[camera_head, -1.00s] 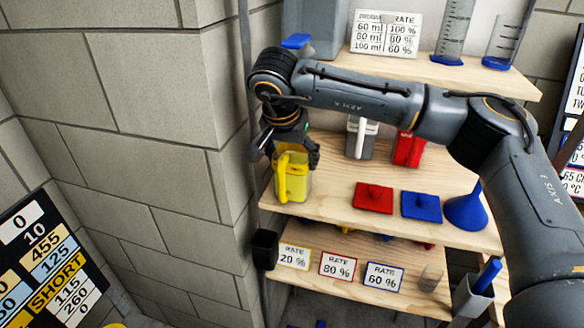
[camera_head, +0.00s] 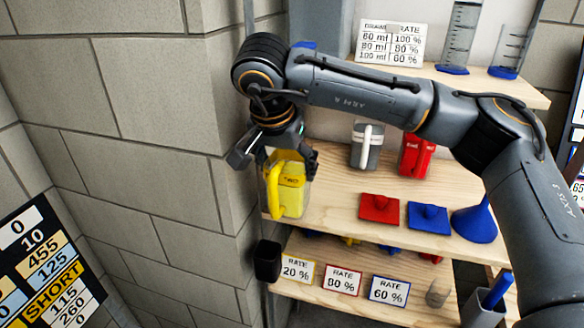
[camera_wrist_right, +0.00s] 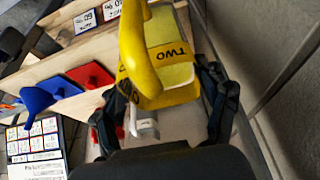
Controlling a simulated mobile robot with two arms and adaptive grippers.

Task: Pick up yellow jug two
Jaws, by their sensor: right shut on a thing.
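The yellow jug two (camera_head: 289,188) is at the left end of the middle shelf in the head view, with its handle toward me. My right gripper (camera_head: 287,158) is shut on it from above, with a finger on either side of the jug. In the right wrist view the jug (camera_wrist_right: 178,72) fills the space between the fingers of the right gripper (camera_wrist_right: 170,100), and the word TWO shows on it. The jug appears to hang at or just past the shelf's front left edge. My left gripper is not in view.
A grey jug (camera_head: 366,147) and a red jug (camera_head: 416,156) stand farther back on the middle shelf (camera_head: 335,200). A block wall (camera_head: 150,140) is close on the left.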

